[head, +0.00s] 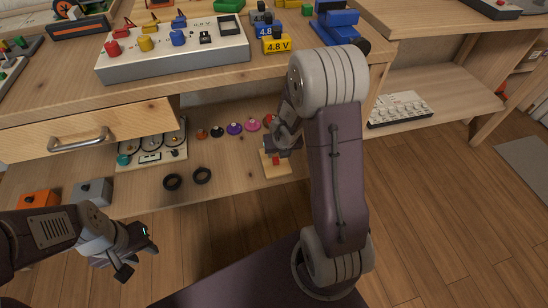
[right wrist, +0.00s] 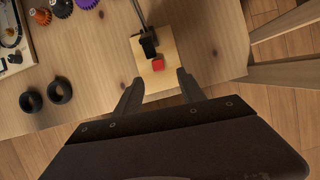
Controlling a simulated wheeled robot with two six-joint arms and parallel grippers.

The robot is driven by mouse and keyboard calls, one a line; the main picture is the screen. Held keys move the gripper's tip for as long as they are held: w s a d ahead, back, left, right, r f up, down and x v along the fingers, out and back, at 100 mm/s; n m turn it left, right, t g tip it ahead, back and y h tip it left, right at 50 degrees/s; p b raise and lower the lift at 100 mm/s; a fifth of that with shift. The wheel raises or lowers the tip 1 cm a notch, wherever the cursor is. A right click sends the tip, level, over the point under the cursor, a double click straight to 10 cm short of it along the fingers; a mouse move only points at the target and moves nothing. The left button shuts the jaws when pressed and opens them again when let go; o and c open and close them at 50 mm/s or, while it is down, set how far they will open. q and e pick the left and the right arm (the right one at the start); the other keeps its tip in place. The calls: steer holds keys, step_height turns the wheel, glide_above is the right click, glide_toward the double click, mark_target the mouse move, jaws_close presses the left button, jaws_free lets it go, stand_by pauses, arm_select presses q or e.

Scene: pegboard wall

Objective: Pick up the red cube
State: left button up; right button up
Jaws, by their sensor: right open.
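In the head view the board (head: 280,169) lies at the front edge of the lower shelf, with a bit of the red cube (head: 275,161) showing. My right gripper (right wrist: 158,82) is open, its fingers to either side and just short of the cube in the picture, with nothing between them. In the head view my right arm hides much of that spot. My left gripper (head: 138,253) is open and empty, in front of the shelf.
Two black rings (head: 187,179) lie left of the board on the lower shelf (head: 225,180). Several coloured knobs stand behind them. A panel of dials (head: 152,148) is further left. The upper tabletop (head: 70,85) with a white switch box (head: 175,55) overhangs the shelf.

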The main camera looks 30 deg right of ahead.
mark_target(276, 159)
steer(key=b+x, duration=0.2)
steer(key=x, duration=0.2)
steer(key=shift+s+f+b, duration=0.1)
steer(key=shift+b, duration=0.3)
steer(key=b+x, duration=0.4)
steer(key=x, duration=0.1)
steer(key=shift+a, duration=0.25)
jaws_close()
